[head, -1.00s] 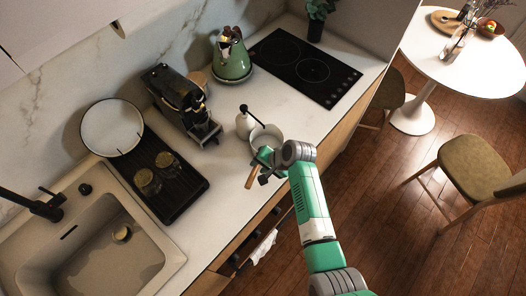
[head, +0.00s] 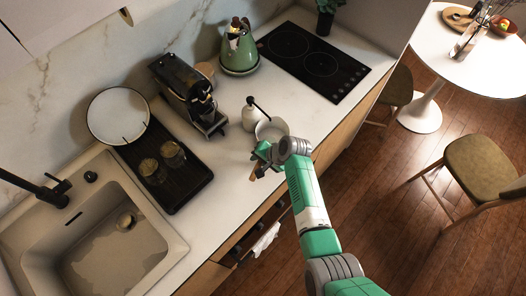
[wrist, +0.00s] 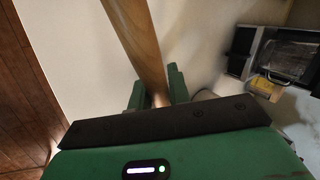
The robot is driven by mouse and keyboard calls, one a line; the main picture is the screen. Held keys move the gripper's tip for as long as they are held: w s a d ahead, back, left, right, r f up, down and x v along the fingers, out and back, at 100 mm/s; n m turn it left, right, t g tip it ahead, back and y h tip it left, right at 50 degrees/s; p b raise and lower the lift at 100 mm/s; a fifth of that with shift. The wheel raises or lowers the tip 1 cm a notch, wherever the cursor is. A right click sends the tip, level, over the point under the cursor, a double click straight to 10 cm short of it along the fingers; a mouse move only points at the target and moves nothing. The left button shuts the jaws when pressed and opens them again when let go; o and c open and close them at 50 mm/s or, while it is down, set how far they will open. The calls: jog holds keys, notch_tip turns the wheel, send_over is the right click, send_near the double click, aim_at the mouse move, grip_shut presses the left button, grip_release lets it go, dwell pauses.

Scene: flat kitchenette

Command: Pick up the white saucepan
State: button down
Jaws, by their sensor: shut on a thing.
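The white saucepan (head: 277,125) stands on the counter near its front edge in the head view, partly hidden by my gripper and wrist. Its wooden handle (wrist: 138,35) runs between the two green fingers in the wrist view. My gripper (wrist: 157,90) is shut on this handle. In the head view my gripper (head: 261,158) is at the near side of the pan, and only a short end of the handle shows. I cannot tell whether the pan is lifted off the counter.
A white bottle with a black top (head: 249,119) stands close beside the pan. A coffee machine (head: 187,92), a green kettle (head: 238,50) and a black hob (head: 312,62) are behind. A black tray (head: 187,183) with glasses lies to the left. Counter between tray and pan is clear.

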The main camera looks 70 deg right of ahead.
jog(key=r, duration=0.3)
jog(key=shift+s+a+r, duration=0.1)
jog(key=shift+s+r, duration=0.15)
jog(key=shift+s, duration=0.1)
jog(key=s+a+r, duration=0.1)
jog(key=s+a, duration=0.3)
jog(key=s, duration=1)
jog(key=shift+s+r, duration=0.2)
jog(key=shift+s, duration=0.1)
